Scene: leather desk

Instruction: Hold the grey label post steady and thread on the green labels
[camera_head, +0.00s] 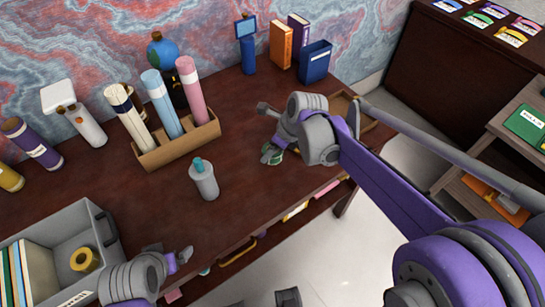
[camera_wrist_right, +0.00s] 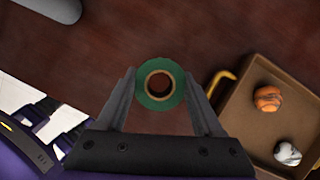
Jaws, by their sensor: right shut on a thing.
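A green label ring (camera_wrist_right: 160,86) with a brown core is gripped between the fingers of my right gripper (camera_wrist_right: 163,90). Its hole faces the wrist camera. In the head view my right gripper (camera_head: 273,150) is over the right part of the desk, and only a little of the green label shows. A grey upright cylinder with a teal top (camera_head: 204,182) stands mid-desk, left of my right gripper and apart from it; I cannot tell whether it is the label post. My left gripper (camera_head: 183,257) is near the front desk edge, holding nothing visible; its finger gap is unclear.
A cardboard holder (camera_head: 180,146) with several rolled tubes stands behind the cylinder. A grey bin (camera_head: 75,222) with books and a yellow roll (camera_head: 85,260) is at left. A brown tray (camera_wrist_right: 236,130) with crumpled balls lies right of my right gripper. Desk around the cylinder is clear.

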